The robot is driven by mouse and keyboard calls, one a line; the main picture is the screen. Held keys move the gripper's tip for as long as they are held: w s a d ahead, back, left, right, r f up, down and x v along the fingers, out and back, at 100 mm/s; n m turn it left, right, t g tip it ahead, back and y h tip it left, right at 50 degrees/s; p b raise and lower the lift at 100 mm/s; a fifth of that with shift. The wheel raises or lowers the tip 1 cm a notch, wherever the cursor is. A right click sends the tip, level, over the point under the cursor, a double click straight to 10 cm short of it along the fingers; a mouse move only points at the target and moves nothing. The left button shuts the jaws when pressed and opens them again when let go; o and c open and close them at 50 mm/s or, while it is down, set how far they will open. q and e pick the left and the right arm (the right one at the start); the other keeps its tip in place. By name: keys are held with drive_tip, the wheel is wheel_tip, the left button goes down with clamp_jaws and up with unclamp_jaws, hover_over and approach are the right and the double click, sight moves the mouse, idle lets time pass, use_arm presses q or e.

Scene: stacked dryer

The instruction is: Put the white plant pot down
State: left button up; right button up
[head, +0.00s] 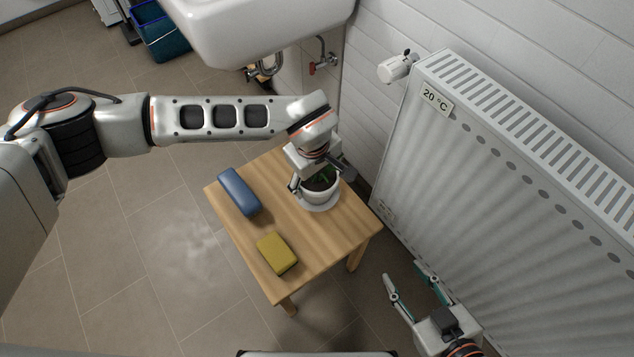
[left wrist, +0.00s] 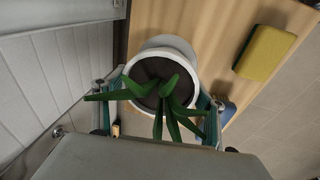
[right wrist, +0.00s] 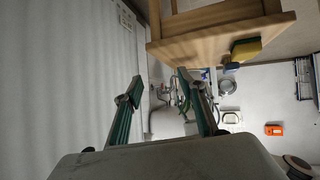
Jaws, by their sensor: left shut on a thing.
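The white plant pot (head: 321,191), with dark soil and a green plant (head: 322,174), is at the right part of the wooden table (head: 313,243). My left gripper (head: 318,179) is shut on the pot, with a finger on either side. A pale saucer (head: 318,207) lies under the pot. I cannot tell whether the pot touches it. In the left wrist view the pot (left wrist: 161,122) stands between the fingers, and the saucer's rim (left wrist: 168,42) shows beyond it. My right gripper (head: 403,272) is open and empty, low beside the radiator, right of the table.
A blue sponge-like block (head: 239,191) and a yellow one (head: 277,253) lie on the table, left and front of the pot. A white radiator (head: 500,180) stands close on the right. A sink (head: 255,30) hangs behind the table. The table's middle is clear.

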use_arm(q)
wheel_tip(320, 180, down, 4)
drive_tip(key=shift+s+r+b, duration=0.1)
drive_tip(key=shift+s+b, duration=0.05)
drive_tip(key=shift+b, duration=0.25)
use_arm(e)
drive_tip(key=shift+w+a+r, duration=0.5)
drive_tip(key=shift+a+r, duration=0.15)
drive_tip(key=shift+a, duration=0.05)
use_arm(q)
drive_tip(key=o, duration=1.2)
drive_tip(key=shift+f, duration=0.2)
drive_tip(key=o, duration=0.3)
drive_tip(key=shift+o, duration=0.2)
use_arm(e)
drive_tip(key=shift+s+d+f, duration=0.2)
drive_tip(key=shift+s+f, duration=0.2)
drive_tip(key=shift+f, duration=0.15)
